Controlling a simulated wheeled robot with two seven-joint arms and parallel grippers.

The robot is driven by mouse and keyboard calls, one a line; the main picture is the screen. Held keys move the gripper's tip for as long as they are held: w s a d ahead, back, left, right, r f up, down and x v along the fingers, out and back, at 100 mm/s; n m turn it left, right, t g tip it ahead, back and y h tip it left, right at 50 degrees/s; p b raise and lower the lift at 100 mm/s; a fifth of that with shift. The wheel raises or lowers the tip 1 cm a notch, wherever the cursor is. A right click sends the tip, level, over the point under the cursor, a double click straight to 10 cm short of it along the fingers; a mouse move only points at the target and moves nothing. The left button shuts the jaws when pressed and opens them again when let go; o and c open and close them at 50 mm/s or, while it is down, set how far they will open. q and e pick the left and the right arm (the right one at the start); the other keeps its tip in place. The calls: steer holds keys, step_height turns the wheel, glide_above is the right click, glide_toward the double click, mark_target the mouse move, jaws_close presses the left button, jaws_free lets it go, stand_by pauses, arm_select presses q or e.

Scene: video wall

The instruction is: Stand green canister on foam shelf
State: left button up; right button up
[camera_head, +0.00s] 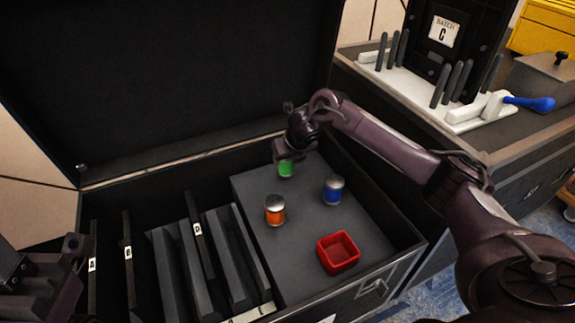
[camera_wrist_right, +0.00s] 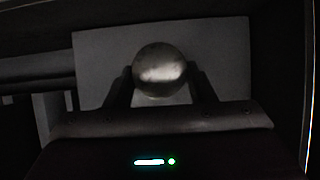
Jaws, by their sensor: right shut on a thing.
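The green canister (camera_head: 286,169) is at the far part of the grey foam shelf (camera_head: 300,250) inside the open black case. My right gripper (camera_head: 287,157) is over it from above and shut on it. In the right wrist view the canister's round metal lid (camera_wrist_right: 160,70) sits between the two fingers. The canister looks upright; whether its base touches the foam I cannot tell. My left gripper (camera_head: 72,245) is only partly visible at the lower left edge, and its jaw state is unclear.
An orange canister (camera_head: 275,210), a blue canister (camera_head: 333,190) and a red open box (camera_head: 338,253) stand on the foam shelf. Slotted dark dividers (camera_head: 200,250) fill the case's left side. A bench with a white rack (camera_head: 400,82) and blue-handled tool (camera_head: 530,103) stands at right.

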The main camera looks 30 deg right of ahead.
mark_target(286, 170)
step_height(286, 170, down, 3)
steer(key=shift+r, duration=0.15)
steer(key=shift+f+b, duration=0.2)
steer(key=shift+b, duration=0.2)
steer(key=o, duration=1.1)
steer(key=shift+c, duration=0.2)
steer(key=shift+r, duration=0.1)
